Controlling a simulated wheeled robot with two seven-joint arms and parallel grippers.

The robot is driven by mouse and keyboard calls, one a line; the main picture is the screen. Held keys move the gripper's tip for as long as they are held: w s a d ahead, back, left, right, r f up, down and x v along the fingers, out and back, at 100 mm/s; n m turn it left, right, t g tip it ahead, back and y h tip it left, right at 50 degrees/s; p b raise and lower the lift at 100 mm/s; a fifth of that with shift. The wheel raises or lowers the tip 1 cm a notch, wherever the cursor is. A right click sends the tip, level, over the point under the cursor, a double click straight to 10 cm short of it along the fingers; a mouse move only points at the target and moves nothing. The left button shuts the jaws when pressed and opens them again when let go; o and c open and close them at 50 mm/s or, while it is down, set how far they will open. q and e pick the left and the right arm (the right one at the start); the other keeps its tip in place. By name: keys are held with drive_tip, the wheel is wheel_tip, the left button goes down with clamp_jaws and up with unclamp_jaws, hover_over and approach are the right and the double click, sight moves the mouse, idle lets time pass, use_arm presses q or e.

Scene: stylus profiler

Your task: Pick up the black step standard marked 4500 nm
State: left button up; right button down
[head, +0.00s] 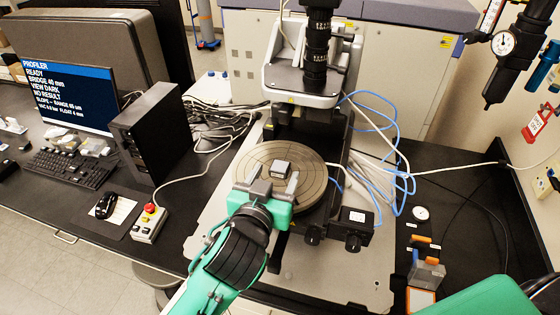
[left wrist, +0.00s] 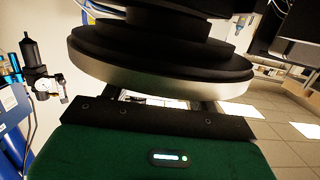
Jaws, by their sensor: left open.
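Contact with the block cannot be made out. In the left wrist view, the dark stage with its metal rim (left wrist: 165,88) hides most of the fingers and the block is not visible.
The profiler column (head: 316,60) rises behind the stage. Blue and white cables (head: 385,130) lie to its right. A grey block with an orange tab (head: 428,272) stands at the right. The control box with a red button (head: 149,222) is at the left. My right arm shows in the lower right corner.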

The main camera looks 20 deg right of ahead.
sight(280, 169)
use_arm(q)
drive_tip(key=shift+p+x, duration=0.4)
drive_tip(key=shift+x, duration=0.6)
drive_tip(key=shift+w+d+f, duration=0.1)
drive_tip(key=shift+w+d, duration=0.1)
drive_tip(key=shift+w, duration=0.1)
use_arm(e)
drive_tip(key=shift+d+r, duration=0.1)
drive_tip(key=shift+r, duration=0.75)
use_arm(q)
drive_tip(key=c, duration=1)
drive_tip(key=shift+c, duration=0.3)
